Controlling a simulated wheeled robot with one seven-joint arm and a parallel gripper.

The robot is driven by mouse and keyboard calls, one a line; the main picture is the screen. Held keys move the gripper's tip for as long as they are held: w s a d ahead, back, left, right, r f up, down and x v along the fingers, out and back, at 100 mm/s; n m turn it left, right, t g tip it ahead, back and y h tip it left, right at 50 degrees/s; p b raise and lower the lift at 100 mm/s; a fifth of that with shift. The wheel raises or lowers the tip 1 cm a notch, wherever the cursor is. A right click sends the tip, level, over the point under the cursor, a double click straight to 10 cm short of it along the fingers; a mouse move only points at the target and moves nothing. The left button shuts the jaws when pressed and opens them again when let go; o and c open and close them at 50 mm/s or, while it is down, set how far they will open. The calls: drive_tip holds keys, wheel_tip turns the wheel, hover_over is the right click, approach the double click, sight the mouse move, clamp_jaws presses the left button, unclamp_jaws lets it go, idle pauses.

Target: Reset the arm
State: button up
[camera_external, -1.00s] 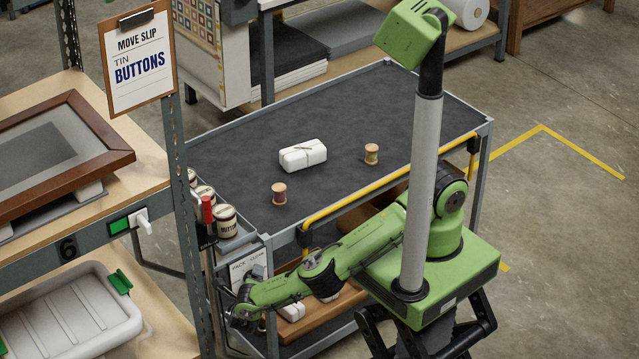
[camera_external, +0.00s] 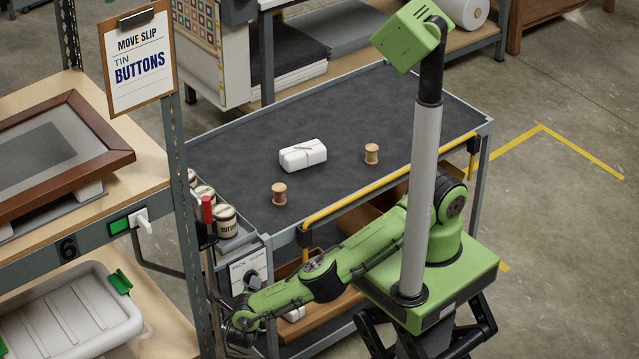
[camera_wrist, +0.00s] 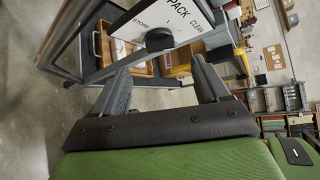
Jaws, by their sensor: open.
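My gripper (camera_wrist: 162,88) is open and empty in the wrist view, its two dark fingers apart. Beyond them is the end of the cart with a white sign panel (camera_wrist: 165,22) and a dark knob (camera_wrist: 159,39). In the external view my green arm reaches left and low along the cart's near side.
The cart's dark top (camera_external: 370,110) holds a white wrapped bundle (camera_external: 303,155) and two thread spools (camera_external: 279,193) (camera_external: 371,154). Button tins (camera_external: 225,221) sit at its left end. A yellow rail (camera_external: 350,205) edges the cart. The shelf post (camera_external: 182,200) stands close to my arm.

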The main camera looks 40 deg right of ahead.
drive_tip(key=s+a+r+m+g+y+p, duration=0.2)
drive_tip(key=s+r+m+g, duration=0.15)
drive_tip(key=r+m, duration=0.4)
drive_tip(key=s+a+r+m+g+y+p, duration=0.1)
drive_tip(key=s+a+r+m+g+y, duration=0.15)
drive_tip(key=r+m+g, duration=0.4)
drive_tip(key=w+d+r+m+y+b, duration=0.15)
drive_tip(key=w+d+r+m, duration=0.25)
drive_tip(key=d+r+m, duration=0.5)
drive_tip(key=w+d+r+m+y, duration=0.3)
drive_tip(key=d+r+m, duration=0.3)
drive_tip(key=r, duration=0.6)
drive_tip(key=s+d+r+m+y, duration=0.15)
drive_tip(key=d+r+m, duration=0.3)
drive_tip(key=d, duration=0.55)
drive_tip(key=s+d+m+t+h+b, duration=0.2)
drive_tip(key=s+d+m+t, duration=0.3)
drive_tip(key=s+d+m, duration=0.55)
drive_tip(key=d+f+n+b, duration=0.2)
drive_tip(key=d+f+b, duration=0.1)
drive_tip(key=f+b, duration=0.9)
drive_tip(key=shift+s+d+f+n, duration=0.25)
drive_tip(key=shift+s+d+n, duration=0.05)
drive_tip(key=shift+s, duration=0.05)
